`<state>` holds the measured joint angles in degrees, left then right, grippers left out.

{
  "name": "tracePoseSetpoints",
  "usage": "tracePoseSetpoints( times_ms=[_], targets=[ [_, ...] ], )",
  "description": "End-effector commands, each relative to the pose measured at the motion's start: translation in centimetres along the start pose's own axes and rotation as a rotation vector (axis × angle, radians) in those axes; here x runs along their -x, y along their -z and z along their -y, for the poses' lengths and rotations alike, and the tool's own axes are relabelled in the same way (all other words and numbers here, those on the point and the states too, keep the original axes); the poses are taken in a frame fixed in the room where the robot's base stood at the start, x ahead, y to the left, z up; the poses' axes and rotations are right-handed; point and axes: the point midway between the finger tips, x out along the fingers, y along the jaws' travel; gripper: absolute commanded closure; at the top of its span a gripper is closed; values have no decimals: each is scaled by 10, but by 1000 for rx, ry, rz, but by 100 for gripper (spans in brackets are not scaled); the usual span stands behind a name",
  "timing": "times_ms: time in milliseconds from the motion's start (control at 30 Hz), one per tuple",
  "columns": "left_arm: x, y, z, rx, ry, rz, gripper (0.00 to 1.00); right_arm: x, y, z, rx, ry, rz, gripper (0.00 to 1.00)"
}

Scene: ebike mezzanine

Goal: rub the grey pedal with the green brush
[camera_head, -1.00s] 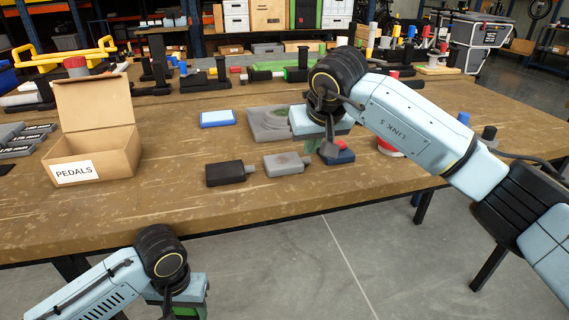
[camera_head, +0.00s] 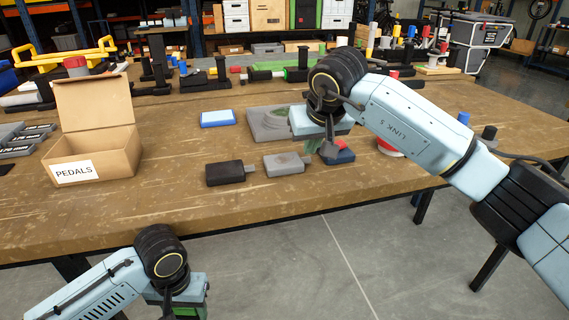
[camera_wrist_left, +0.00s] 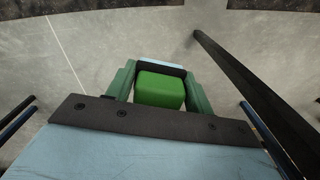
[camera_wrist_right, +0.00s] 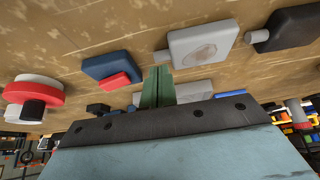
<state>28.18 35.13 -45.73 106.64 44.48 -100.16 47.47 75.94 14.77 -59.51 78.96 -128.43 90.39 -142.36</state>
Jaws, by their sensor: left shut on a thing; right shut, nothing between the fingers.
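The grey pedal (camera_head: 283,164) lies flat on the wooden workbench, with a darker round smudge on its top. It also shows in the right wrist view (camera_wrist_right: 203,42). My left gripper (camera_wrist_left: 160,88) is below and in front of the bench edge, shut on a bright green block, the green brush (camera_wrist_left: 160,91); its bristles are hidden. In the head view the left gripper (camera_head: 190,311) is partly cut off by the bottom edge. My right gripper (camera_wrist_right: 157,86) is shut and empty, above the bench close to the right of the grey pedal.
A black pedal (camera_head: 224,174) lies left of the grey one. A blue-and-red block (camera_head: 342,156) is beside the right gripper. A grey plate (camera_head: 262,133) and a blue-edged block (camera_head: 217,119) lie behind. An open PEDALS box (camera_head: 115,160) stands left. The bench front is clear.

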Motion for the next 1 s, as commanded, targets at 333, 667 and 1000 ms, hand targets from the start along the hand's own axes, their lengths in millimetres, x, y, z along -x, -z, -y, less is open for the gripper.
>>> tracePoseSetpoints(
  times_ms=[333,667,1000],
  targets=[
    [-4,0,0,0,0,0,66,-7,-4,0,0,0,-1,100],
    [-7,0,0,0,0,0,66,-12,-7,0,0,-1,0,100],
    [-7,0,0,0,0,0,66,-14,-8,0,0,0,0,100]
  ],
)
